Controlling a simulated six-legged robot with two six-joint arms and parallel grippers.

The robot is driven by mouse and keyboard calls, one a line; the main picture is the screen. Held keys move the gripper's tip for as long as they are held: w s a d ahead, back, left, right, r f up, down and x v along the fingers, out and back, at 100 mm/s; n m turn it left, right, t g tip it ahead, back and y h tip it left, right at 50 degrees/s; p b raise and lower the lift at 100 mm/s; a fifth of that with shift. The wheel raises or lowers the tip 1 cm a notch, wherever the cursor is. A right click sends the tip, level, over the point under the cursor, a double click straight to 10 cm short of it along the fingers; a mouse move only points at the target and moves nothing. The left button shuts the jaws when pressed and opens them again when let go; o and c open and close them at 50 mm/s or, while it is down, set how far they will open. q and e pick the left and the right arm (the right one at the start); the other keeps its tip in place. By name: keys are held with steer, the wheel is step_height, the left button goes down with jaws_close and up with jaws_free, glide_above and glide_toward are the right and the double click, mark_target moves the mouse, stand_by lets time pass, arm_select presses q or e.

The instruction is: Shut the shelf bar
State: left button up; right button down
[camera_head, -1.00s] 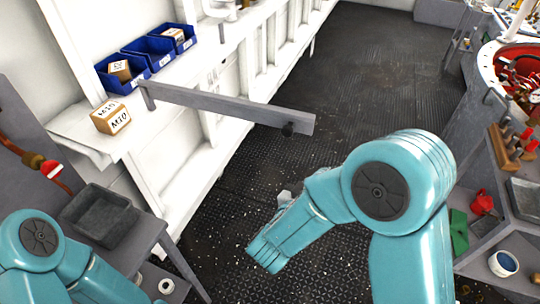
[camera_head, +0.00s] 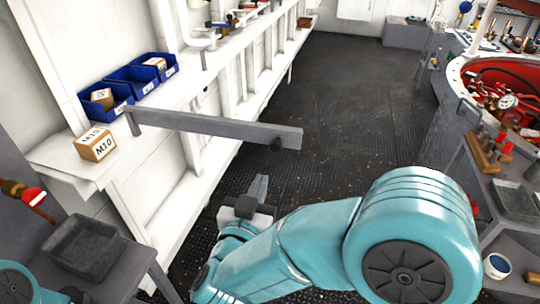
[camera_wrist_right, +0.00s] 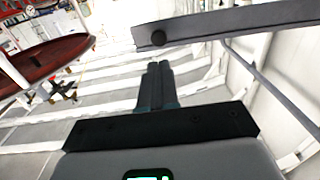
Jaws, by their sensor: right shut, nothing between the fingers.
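The grey shelf bar (camera_head: 215,127) is hinged at a post on the shelf's edge and swings out over the deck aisle. A dark knob (camera_head: 276,145) sits near its free end. My right gripper (camera_head: 261,185) is below the bar's free end, apart from it, with its fingers together and nothing between them. In the right wrist view the bar (camera_wrist_right: 240,22) crosses the top with its knob (camera_wrist_right: 157,38) just ahead of the closed fingertips (camera_wrist_right: 159,66). Of my left arm only a teal part shows at the lower left; its gripper is out of view.
The white shelf (camera_head: 60,153) carries blue bins (camera_head: 108,106) and a box marked M10 (camera_head: 95,145). A grey tray (camera_head: 84,249) sits on a side table at lower left. A workbench with tools (camera_head: 490,150) stands at right. The dark deck aisle (camera_head: 350,100) is clear.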

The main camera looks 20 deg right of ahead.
mark_target(275, 148)
steer(key=p+x, duration=0.1)
steer(key=x, duration=0.8)
steer(key=shift+p, duration=0.4)
steer(key=shift+w+d, duration=0.2)
steer(key=shift+w+a+f, duration=0.1)
